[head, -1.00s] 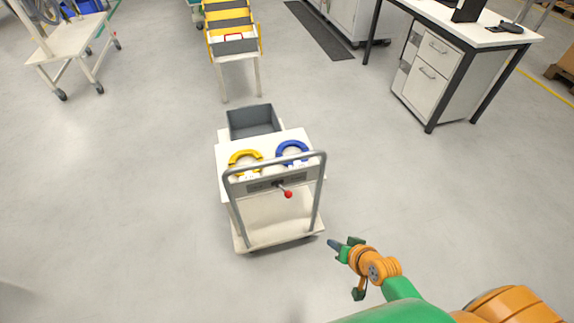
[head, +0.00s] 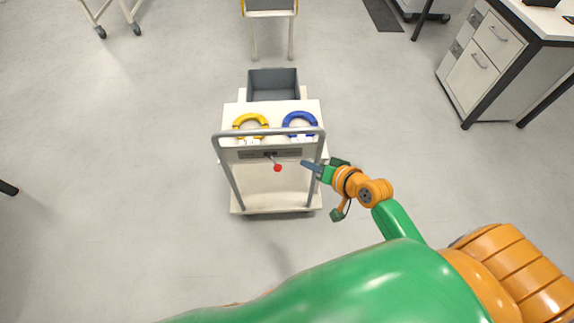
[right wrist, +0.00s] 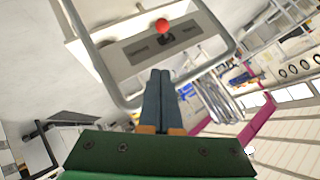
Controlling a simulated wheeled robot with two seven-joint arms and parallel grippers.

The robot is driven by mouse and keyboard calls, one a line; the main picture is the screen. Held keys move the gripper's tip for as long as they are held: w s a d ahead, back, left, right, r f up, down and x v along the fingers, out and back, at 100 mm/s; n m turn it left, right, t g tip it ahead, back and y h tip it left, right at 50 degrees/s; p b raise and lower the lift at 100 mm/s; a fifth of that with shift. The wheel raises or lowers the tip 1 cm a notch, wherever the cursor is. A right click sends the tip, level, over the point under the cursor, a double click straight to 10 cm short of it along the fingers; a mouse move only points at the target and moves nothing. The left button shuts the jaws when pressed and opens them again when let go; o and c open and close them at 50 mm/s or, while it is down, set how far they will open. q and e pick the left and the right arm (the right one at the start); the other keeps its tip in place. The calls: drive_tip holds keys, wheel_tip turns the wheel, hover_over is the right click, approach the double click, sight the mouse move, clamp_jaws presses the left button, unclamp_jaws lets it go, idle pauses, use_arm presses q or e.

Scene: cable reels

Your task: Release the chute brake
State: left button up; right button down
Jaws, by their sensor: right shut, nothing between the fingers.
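A short lever (head: 271,159) with a red ball knob (head: 277,168) sticks out of a grey panel (head: 255,154) under the handlebar of a white cart (head: 264,188). I take it for the brake lever. My right gripper (head: 304,163) is shut and empty, just right of the knob in the head view, near the handlebar's right post. In the right wrist view the shut fingers (right wrist: 158,72) point toward the panel. The red knob (right wrist: 162,25) shows beyond their tips, apart from them. A dark tip (head: 8,188) at the left edge may be my left gripper; too little shows.
The cart's grey tube handlebar (head: 228,174) frames the panel. A yellow ring (head: 250,121), a blue ring (head: 300,119) and a grey bin (head: 273,82) sit on the cart. A desk cabinet (head: 484,60) stands at upper right. Open floor surrounds the cart.

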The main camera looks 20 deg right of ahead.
sight(278, 168)
drive_tip(key=w+a+f+b, duration=0.2)
drive_tip(key=w+a+f, duration=0.2)
drive_tip(key=w+f, duration=0.2)
drive_tip(key=shift+a+f+b, duration=0.15)
drive_tip(key=shift+f+b, duration=0.2)
drive_tip(key=shift+f, duration=0.45)
